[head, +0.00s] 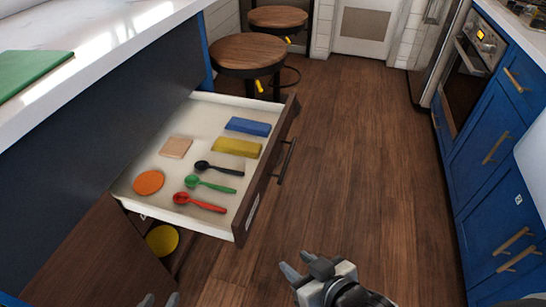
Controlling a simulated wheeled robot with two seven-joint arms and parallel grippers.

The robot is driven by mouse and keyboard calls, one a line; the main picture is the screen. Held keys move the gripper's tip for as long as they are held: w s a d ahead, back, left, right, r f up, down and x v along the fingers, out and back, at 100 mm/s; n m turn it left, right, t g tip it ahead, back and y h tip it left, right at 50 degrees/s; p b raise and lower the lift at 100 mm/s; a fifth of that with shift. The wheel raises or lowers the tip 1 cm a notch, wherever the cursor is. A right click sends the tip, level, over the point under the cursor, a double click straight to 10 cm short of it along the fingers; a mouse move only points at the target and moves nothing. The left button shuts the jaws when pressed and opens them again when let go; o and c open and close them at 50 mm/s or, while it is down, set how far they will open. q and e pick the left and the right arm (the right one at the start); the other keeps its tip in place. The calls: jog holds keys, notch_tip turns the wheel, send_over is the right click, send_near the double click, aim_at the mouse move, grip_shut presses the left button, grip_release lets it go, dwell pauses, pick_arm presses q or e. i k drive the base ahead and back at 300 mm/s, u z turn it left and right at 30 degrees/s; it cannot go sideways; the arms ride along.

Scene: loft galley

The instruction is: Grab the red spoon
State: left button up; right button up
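The red spoon (198,202) lies in the open drawer (234,226), near its front end in the picture, with its bowl to the left and its handle to the right. A green spoon (211,185) and a black spoon (219,169) lie beyond it. My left gripper (160,300) shows only as two separated fingertips at the bottom edge, below the drawer; it looks open. My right gripper (304,269) is over the floor, right of and below the drawer. Its fingers are apart and nothing is between them.
The drawer also holds an orange disc (149,182), a tan block (176,147), a yellow block (236,147) and a blue block (248,126). A yellow round item (162,240) sits below. Stools (248,54) stand behind; blue cabinets (490,150) line the right. Floor between is clear.

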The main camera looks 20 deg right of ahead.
aim_at(182, 197)
jog(key=u, duration=3.7)
jog(key=k, duration=1.35)
jog(key=z, duration=1.8)
jog(key=i, duration=0.5)
jog(key=z, duration=0.1)
